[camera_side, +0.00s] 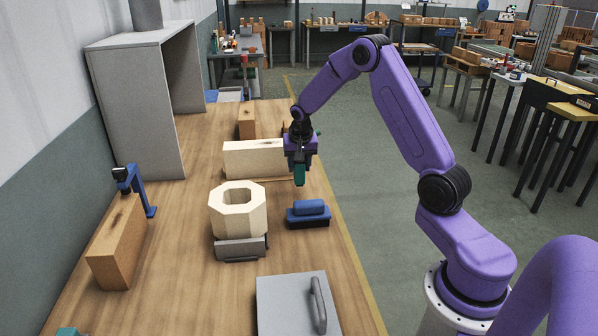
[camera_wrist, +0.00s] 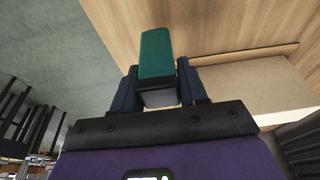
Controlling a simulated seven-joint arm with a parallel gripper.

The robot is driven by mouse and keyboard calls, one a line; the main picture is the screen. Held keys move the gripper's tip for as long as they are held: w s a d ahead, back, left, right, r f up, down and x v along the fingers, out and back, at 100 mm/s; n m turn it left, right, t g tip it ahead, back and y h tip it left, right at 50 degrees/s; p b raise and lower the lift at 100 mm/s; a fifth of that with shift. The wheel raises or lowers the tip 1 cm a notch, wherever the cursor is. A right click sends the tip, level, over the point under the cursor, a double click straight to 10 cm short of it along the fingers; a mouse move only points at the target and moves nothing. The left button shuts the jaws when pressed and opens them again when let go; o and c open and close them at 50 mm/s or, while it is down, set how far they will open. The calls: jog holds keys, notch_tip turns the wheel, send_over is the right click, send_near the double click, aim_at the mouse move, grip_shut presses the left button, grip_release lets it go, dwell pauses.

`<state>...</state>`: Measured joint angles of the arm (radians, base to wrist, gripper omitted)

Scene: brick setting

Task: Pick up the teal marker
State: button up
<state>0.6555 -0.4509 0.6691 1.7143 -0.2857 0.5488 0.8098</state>
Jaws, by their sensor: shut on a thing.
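The teal marker (camera_side: 299,174) hangs below my gripper (camera_side: 299,162) in the side view, above the wooden bench. In the wrist view the teal marker (camera_wrist: 156,55) sticks out between the two dark fingers of my gripper (camera_wrist: 160,88), which is shut on it. Its body looks like a teal block with a grey end near the fingers. It appears clear of the bench top, though the exact height is hard to tell.
A blue-handled brush (camera_side: 308,213) lies on the bench (camera_side: 190,240) just below. A pale octagonal block (camera_side: 238,210) stands left of it, a long pale block (camera_side: 250,160) behind. A grey lidded box (camera_side: 290,305) sits in front, an orange brick (camera_side: 118,245) at left.

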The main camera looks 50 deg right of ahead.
jog(key=s+a+r, duration=0.5)
jog(key=s+r, duration=0.5)
jog(key=s, duration=0.3)
jog(key=shift+r, duration=0.1)
jog(key=shift+o, duration=1.1)
jog(key=w+a+r, duration=0.3)
jog(key=w+a, duration=0.2)
jog(key=a, duration=0.3)
jog(key=w+a+r, duration=0.3)
jog(key=w+a, duration=0.2)
jog(key=a, duration=0.3)
jog(key=shift+f, duration=2.75)
jog(key=shift+f, duration=0.6)
